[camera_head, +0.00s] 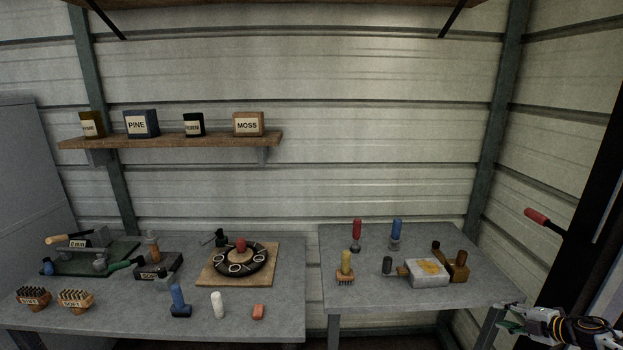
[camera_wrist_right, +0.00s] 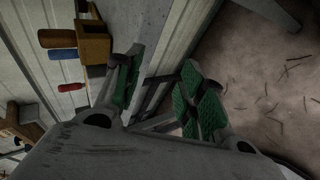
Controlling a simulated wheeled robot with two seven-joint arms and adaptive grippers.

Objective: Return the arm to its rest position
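My right gripper (camera_head: 508,318) is at the lower right in the head view, just off the right table's front right corner. In the right wrist view my right gripper (camera_wrist_right: 162,72) shows its two green-padded fingers spread apart with nothing between them. It holds nothing. My left gripper and left arm are not in the head view.
The right table (camera_head: 390,295) carries a grey block (camera_head: 429,273), a wooden holder (camera_head: 459,270), brushes and handles. The left table (camera_head: 130,320) holds a round caddy (camera_head: 240,258) on a board and several tools. A red-ended handle (camera_head: 537,217) sticks out at right.

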